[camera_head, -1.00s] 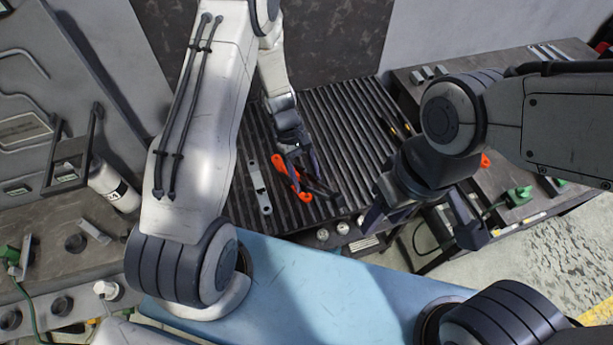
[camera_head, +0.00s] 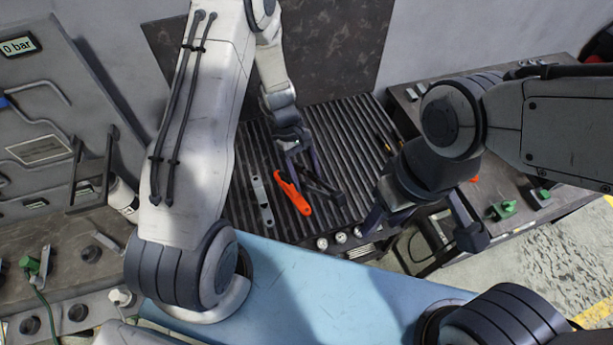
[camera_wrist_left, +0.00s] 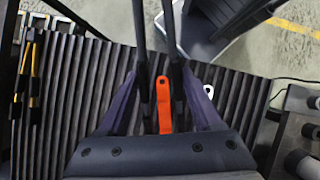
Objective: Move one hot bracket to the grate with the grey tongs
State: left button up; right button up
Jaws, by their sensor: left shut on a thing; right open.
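My left gripper (camera_head: 306,176) is over the black ribbed grate (camera_head: 350,130), shut on dark grey tongs (camera_head: 322,188). In the left wrist view the two tong arms (camera_wrist_left: 143,45) stand apart between my fingers. A glowing orange bracket (camera_head: 293,194) is at the grate's near part, beside the tongs; in the left wrist view it (camera_wrist_left: 164,105) appears between the arms. I cannot tell whether they touch it. A grey bracket (camera_head: 262,201) lies to its left on the grate. My right gripper (camera_head: 422,228) is open and empty, right of the grate's near corner.
Yellow-and-black tools (camera_wrist_left: 28,75) lie at the grate's far side. The right-hand bench (camera_head: 480,205) carries green clamps (camera_head: 503,210) and an orange piece (camera_head: 474,180) partly behind my right arm. A left bench holds a white bottle (camera_head: 122,198). A blue surface (camera_head: 300,290) is in front.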

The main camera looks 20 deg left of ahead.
pick_arm(q)
jog(key=s+d+r+p, duration=0.1)
jog(key=s+r, duration=0.2)
jog(key=s, duration=0.4)
jog(key=s+d+r+p, duration=0.1)
jog(key=s+d+r, duration=0.1)
jog(key=s, duration=0.6)
jog(key=shift+s+d+r, duration=0.15)
jog(key=shift+s+r, duration=0.15)
jog(key=shift+r, duration=0.2)
